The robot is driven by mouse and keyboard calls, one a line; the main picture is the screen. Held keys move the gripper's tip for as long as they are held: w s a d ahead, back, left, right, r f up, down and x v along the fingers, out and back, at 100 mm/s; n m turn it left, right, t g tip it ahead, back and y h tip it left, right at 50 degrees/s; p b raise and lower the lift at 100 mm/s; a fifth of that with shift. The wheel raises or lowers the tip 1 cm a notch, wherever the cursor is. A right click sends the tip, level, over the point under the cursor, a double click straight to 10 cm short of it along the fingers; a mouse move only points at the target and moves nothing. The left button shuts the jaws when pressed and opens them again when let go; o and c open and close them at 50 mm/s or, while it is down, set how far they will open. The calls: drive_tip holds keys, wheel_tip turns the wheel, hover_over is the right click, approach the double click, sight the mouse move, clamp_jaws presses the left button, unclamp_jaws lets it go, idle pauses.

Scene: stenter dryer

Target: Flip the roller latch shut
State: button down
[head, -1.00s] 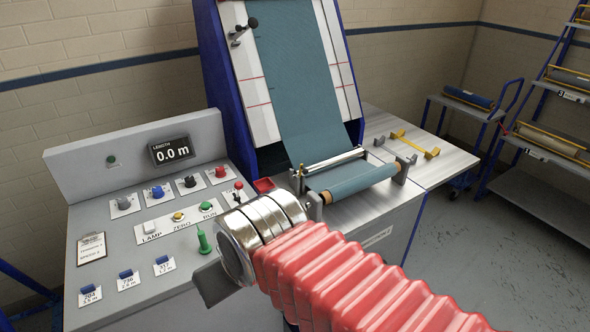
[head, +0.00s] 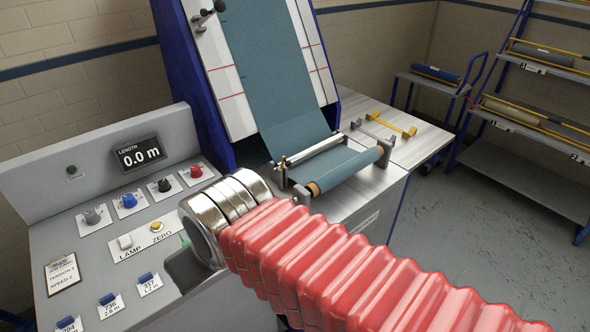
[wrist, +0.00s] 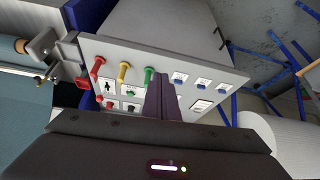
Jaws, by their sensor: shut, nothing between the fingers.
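The cloth roller (head: 345,170) lies across the front of the machine with teal cloth over it. Its near-left end bracket (head: 283,174) carries a small brass-coloured piece; I cannot tell for sure whether this is the latch or how it is set. The bracket also shows at the upper left of the wrist view (wrist: 45,46). My gripper is mostly hidden behind my arm in the head view. In the wrist view its fingers (wrist: 163,88) are shut and empty, over the control panel, apart from the roller bracket.
The control panel (head: 95,290) has several knobs, buttons and labels, plus a display (head: 138,153) reading 0.0 m.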

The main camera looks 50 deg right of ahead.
drive_tip(key=w+d+f+m+t+y, duration=0.1)
drive_tip(key=w+d+f+m+y, duration=0.15)
drive_tip(key=w+d+m, duration=0.55)
drive_tip(key=w+d+f+m+t+y, duration=0.1)
drive_tip(key=w+d+f+m+y, duration=0.15)
drive_tip(key=d+m, duration=0.75)
drive_tip(key=s+d+f+m+t+h, duration=0.2)
drive_tip(key=d+m+h, duration=0.1)
drive_tip(key=d+m, duration=0.6)
drive_tip(key=s+d+f+m+t+h, duration=0.2)
drive_tip(key=d+m+t+h, duration=0.1)
drive_tip(key=d+m, duration=0.7)
drive_tip(key=d, duration=0.3)
drive_tip(key=shift+s+d+f+h, duration=0.15)
drive_tip(key=shift+d+f+h, duration=0.15)
drive_tip(key=shift+d, duration=0.1)
